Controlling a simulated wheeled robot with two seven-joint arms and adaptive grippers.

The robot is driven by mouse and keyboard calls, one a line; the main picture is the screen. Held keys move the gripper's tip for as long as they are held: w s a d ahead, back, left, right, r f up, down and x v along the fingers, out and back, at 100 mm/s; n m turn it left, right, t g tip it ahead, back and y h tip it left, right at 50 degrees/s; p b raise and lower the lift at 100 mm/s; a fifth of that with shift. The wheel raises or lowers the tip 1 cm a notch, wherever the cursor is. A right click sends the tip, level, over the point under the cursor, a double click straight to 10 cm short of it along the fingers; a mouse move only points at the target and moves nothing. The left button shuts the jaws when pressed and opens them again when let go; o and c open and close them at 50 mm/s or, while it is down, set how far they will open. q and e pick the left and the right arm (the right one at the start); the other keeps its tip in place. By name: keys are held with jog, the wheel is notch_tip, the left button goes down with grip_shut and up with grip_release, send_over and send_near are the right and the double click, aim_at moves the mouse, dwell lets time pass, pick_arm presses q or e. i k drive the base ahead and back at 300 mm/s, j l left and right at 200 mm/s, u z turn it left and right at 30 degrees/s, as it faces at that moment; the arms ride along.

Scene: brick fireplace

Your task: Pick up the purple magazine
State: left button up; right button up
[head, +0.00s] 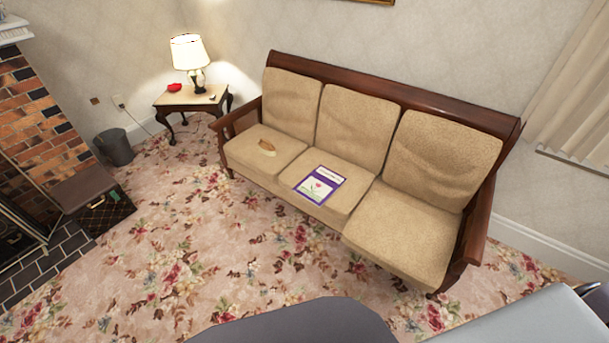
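The purple magazine (320,185) lies flat on the middle seat cushion of the beige sofa (400,225). It has a purple border and a white cover with a pink flower picture. Nothing covers it. Neither of my grippers shows in the head view. Parts of my own body fill the bottom edge, well apart from the magazine.
A side table (190,100) with a lit lamp (189,54) and a red item (174,87) stands left, near a grey bin (115,147). The brick fireplace (35,120) is far left. Flowered carpet (190,240) before the sofa is clear.

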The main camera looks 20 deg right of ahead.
aim_at(321, 184)
jog(key=i+u, duration=0.4)
jog(key=i, duration=0.35)
jog(key=i+z, duration=0.25)
jog(key=z, duration=0.4)
jog(key=j+z, duration=0.1)
jog(key=z, duration=0.35)
jog(key=i+j+z, duration=0.1)
jog(key=z, duration=0.4)
jog(key=j+z, duration=0.15)
jog(key=z, duration=0.3)
jog(key=i+j+z, duration=0.1)
jog(key=z, duration=0.4)
